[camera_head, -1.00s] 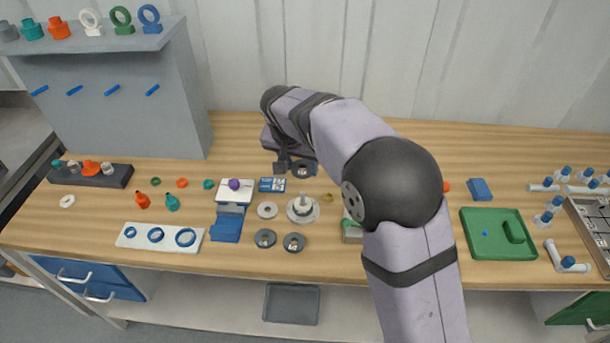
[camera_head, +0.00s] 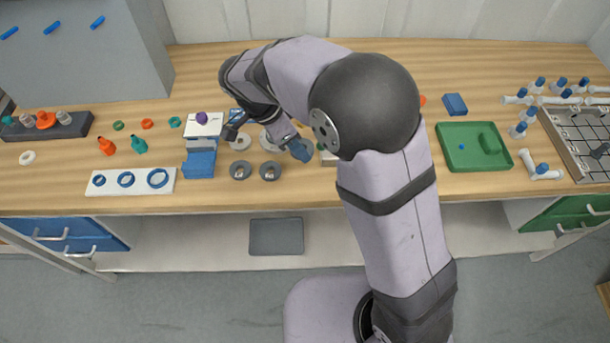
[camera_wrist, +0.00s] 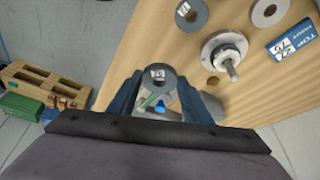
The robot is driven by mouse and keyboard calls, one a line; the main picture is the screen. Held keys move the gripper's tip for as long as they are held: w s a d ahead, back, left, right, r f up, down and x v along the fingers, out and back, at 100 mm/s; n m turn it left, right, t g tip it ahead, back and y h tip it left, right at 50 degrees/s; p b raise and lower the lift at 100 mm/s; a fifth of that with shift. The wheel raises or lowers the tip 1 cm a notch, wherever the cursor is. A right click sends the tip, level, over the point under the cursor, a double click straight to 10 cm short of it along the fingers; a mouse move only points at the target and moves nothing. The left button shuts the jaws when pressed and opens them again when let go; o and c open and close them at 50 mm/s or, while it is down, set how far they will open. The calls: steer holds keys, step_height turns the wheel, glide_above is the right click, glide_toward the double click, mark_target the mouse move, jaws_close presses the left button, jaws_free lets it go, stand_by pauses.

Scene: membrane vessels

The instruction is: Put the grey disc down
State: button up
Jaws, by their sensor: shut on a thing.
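My gripper (camera_wrist: 157,92) is shut on a grey disc (camera_wrist: 169,84) with a small pale label at its middle. In the head view my gripper (camera_head: 302,151) hangs over the front half of the table, right of two dark grey discs (camera_head: 240,170) (camera_head: 270,172) lying there. The held disc is hidden in the head view. In the wrist view one of the lying discs (camera_wrist: 191,14) shows at the top, apart from the held one. How high the held disc is above the table I cannot tell.
A round metal hub with an upright stem (camera_wrist: 225,55) stands close to my gripper. A pale ring (camera_wrist: 269,11) and a blue card (camera_wrist: 291,42) lie beyond it. A blue-and-white stand (camera_head: 200,160) is left; a green tray (camera_head: 474,148) is right.

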steer(key=m, duration=0.2)
steer(key=m+g, duration=0.1)
steer(key=shift+s+d+m, duration=0.25)
steer(key=shift+m, duration=0.05)
steer(key=shift+f+p, duration=1.55)
steer(key=shift+f, duration=3.35)
steer(key=shift+f, duration=0.15)
steer(key=o, duration=1)
steer(key=shift+o, duration=0.2)
steer(key=shift+r, duration=0.2)
steer(key=shift+a+r, duration=0.15)
steer(key=shift+r, duration=0.05)
steer(key=b+v, duration=0.4)
steer(key=v, duration=0.7)
steer(key=shift+a, duration=0.25)
